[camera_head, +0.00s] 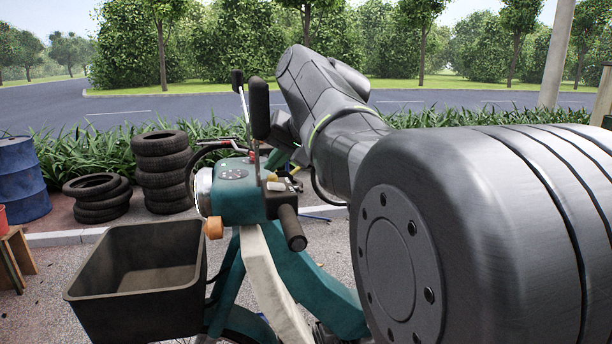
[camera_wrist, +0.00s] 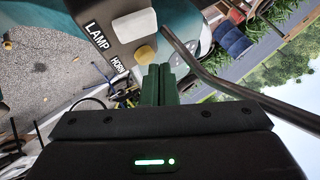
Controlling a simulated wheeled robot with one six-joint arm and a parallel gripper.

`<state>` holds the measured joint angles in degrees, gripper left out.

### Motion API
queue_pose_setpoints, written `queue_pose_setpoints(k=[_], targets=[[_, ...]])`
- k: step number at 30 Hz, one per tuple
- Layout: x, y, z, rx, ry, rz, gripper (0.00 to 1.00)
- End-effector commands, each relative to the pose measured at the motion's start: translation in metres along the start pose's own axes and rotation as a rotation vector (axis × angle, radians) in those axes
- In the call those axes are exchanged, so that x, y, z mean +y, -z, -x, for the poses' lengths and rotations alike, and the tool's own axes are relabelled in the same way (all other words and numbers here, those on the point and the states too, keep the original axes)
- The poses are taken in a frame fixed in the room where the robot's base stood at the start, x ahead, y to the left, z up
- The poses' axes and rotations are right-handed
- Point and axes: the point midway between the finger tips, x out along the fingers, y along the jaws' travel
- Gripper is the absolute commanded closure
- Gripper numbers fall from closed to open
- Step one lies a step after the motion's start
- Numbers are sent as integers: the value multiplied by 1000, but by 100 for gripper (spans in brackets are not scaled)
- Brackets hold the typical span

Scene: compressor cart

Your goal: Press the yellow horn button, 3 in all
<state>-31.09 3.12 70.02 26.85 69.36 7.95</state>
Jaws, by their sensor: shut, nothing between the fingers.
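The yellow horn button (camera_wrist: 145,54) sits on the grey switch housing in the wrist view, beside the printed word HORN. My gripper (camera_wrist: 159,70) is shut and empty, with its green fingers together. Its fingertips are right at the lower edge of the button in the picture; I cannot tell whether they touch it. A white lamp switch (camera_wrist: 134,25) sits beyond the button, beside the word LAMP.
The teal scooter (camera_head: 237,190) has a black front basket (camera_head: 136,285). A mirror (camera_head: 260,107) on a stalk stands close to my arm. A dark bar (camera_wrist: 190,62) runs beside the fingers in the wrist view. Tyres (camera_head: 162,170) and a blue barrel (camera_head: 22,178) stand behind.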

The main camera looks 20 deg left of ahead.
Motion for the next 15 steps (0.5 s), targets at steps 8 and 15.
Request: queue_pose_setpoints(k=[8,15], targets=[[1,-1,-2,0,0,0,100],[3,-3,-4,0,0,0,100]])
